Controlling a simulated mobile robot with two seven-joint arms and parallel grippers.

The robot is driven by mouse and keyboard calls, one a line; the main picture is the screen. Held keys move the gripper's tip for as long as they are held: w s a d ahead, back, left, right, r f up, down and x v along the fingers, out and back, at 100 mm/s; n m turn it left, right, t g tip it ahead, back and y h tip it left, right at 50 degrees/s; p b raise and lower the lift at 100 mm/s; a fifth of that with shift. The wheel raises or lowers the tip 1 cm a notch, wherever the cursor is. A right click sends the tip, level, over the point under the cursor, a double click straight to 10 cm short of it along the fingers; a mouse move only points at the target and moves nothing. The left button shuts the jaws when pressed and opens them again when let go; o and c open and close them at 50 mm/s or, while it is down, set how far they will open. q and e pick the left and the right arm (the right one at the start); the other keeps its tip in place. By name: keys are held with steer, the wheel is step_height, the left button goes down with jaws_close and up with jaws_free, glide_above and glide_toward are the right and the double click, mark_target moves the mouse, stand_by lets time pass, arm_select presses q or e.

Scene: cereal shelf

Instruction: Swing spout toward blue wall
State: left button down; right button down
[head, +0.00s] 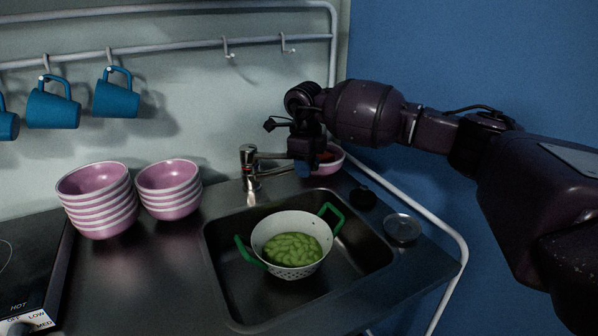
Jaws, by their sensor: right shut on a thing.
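The metal tap (250,170) stands behind the sink. Its spout (270,155) points right, toward the blue wall (430,55). My right gripper (303,165) is at the spout's outer end and is shut on it; the fingers partly hide that end. My right arm comes in from the right, in front of the blue wall. My left gripper is not in view.
A white colander (258,238) with green handles and green pods sits in the sink (225,285). Pink bowl stacks (100,212) (170,205) stand left of the tap. Another pink bowl (335,160) is behind my gripper. Blue mugs (117,100) hang from the rail (180,22).

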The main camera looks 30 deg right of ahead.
steer(key=shift+w+d, duration=0.2)
steer(key=shift+d, duration=0.05)
stand_by(0.3)
steer(key=c, duration=1)
jaws_free()
steer(key=shift+o, duration=0.2)
steer(key=r, duration=0.7)
steer(key=r+p, duration=0.1)
steer(key=r, duration=0.2)
steer(key=shift+s+a+r, duration=0.2)
steer(key=shift+a+r, duration=0.05)
steer(key=shift+r, duration=0.15)
